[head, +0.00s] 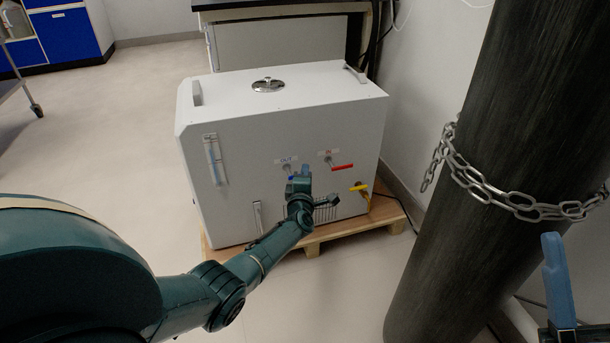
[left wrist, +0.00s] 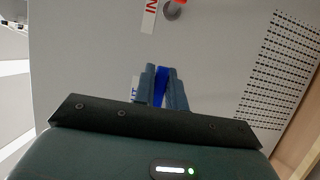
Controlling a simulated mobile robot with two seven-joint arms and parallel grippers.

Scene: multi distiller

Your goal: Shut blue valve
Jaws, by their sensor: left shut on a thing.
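The white distiller box (head: 245,165) stands on a wooden pallet, with its front panel facing me. The blue valve (left wrist: 161,86) is between the two fingers of my left gripper (left wrist: 162,90) in the left wrist view. In the head view my left gripper (head: 299,187) is at the panel just below the OUT label, and a small bit of blue (head: 305,171) shows at its tip. The gripper is shut on the blue valve handle, mostly hidden by the fingers. Part of my right gripper (head: 558,280) shows at the lower right edge, away from the distiller; its opening cannot be judged.
A red valve handle (head: 342,167) lies level right of the blue valve, under the IN label. A yellow valve (head: 359,187) is lower right. A dark cylinder (head: 470,200) with a chain (head: 470,178) stands at right. Open floor (head: 120,130) lies left.

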